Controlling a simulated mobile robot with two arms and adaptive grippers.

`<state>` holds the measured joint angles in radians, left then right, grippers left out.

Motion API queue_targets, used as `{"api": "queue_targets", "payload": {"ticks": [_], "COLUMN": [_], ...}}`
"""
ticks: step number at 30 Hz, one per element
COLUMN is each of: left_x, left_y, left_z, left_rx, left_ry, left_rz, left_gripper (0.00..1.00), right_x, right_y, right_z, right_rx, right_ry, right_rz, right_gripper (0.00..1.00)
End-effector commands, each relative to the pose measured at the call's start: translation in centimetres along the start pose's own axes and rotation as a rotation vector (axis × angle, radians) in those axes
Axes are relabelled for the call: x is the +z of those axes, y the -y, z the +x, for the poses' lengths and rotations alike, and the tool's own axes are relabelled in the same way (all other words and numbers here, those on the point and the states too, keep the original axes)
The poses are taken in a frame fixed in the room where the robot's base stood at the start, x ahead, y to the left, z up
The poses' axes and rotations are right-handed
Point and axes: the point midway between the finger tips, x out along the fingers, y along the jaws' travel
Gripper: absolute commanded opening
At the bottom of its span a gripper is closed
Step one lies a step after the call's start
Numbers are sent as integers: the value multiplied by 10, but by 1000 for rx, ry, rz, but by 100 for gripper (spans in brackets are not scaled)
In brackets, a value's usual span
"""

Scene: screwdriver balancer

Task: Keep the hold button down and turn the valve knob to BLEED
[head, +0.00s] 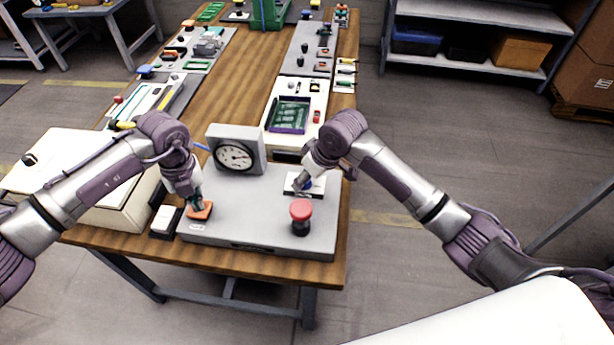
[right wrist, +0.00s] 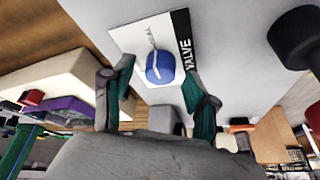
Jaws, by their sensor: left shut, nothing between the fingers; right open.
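The hold button is an orange-red pad (head: 203,212) at the front left of the grey panel (head: 250,205). My left gripper (head: 197,207) is shut, its fingertips down on the pad; I cannot tell how far it is pressed. The valve knob (right wrist: 160,67) is blue with a pale pointer line, on a white plate (right wrist: 130,38) marked VALVE. My right gripper (right wrist: 159,72) is open, one finger on each side of the knob; contact is not clear. In the head view that gripper mostly covers the knob (head: 307,184). The BLEED mark is not readable.
A dial gauge (head: 236,154) stands at the panel's back. A red mushroom button (head: 301,211) on a black base is near my right gripper. A white box (head: 85,175) stands left of the panel. Trays and parts line the table's far sides, with bare wood between.

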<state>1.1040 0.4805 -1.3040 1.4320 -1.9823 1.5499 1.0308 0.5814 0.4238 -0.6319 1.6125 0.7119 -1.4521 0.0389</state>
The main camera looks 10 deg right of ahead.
Motion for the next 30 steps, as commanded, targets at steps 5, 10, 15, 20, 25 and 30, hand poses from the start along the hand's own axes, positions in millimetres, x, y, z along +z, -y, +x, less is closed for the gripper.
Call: {"api": "queue_targets", "payload": {"ticks": [5, 10, 15, 20, 25, 30], "left_x": [-1, -1, -1, -1, -1, -1], "left_y": [0, 0, -1, -1, -1, -1], "left_z": [2, 2, 2, 2, 2, 2], "left_rx": [2, 2, 2, 2, 2, 2], "left_ry": [-2, -2, -2, -2, -2, -2], "left_rz": [0, 0, 0, 0, 0, 0], "left_gripper": [0, 0, 0, 0, 0, 0], "right_x": [0, 0, 0, 0, 0, 0], "right_y": [0, 0, 0, 0, 0, -1], "right_z": [4, 4, 4, 4, 4, 4], "right_rx": [0, 1, 1, 0, -2, -17], "right_ry": [0, 0, 0, 0, 0, 3], "right_rz": [0, 0, 0, 0, -6, -44], "right_gripper": [58, 57, 28, 2, 0, 0]}}
